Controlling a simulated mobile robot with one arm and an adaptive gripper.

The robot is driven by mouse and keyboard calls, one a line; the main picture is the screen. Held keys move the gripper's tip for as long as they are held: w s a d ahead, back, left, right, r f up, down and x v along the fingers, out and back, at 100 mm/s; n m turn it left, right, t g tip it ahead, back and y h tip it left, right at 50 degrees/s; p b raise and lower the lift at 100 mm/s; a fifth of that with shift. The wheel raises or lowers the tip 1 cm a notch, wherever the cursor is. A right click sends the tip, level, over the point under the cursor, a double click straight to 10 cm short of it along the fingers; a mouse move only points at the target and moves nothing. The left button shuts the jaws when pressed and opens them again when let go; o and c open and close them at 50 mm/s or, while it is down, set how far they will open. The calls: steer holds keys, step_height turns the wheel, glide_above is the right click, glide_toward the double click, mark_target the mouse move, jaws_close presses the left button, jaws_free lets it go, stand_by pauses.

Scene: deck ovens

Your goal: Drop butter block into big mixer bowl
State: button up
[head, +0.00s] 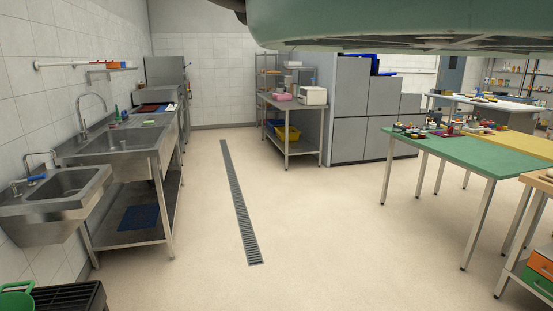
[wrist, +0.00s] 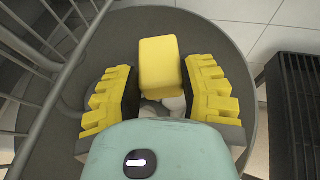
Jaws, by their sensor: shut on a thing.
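A yellow butter block (wrist: 160,62) is between the two yellow ribbed fingers of my gripper (wrist: 161,80) in the wrist view. The fingers press on its left and right sides. Below the block is a wide dark grey round shape (wrist: 200,28) that looks like a bowl; I cannot tell for certain that it is the big mixer bowl. Whitish lumps (wrist: 163,106) show under the block, partly hidden by my gripper. My gripper and the butter block do not show in the head view.
Metal bars (wrist: 62,38) stand at the left of the wrist view, and a black slatted thing (wrist: 296,100) at the right. In the head view, sinks (head: 125,142) line the left wall. A green table (head: 480,150) stands at right. The middle floor is clear.

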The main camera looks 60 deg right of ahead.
step_height(320, 180, down, 6)
steer(key=b, duration=0.5)
steer(key=shift+w+d+r, duration=0.1)
steer(key=shift+r, duration=0.05)
steer(key=o, duration=1.2)
steer(key=v, duration=1.2)
steer(key=shift+r, duration=0.1)
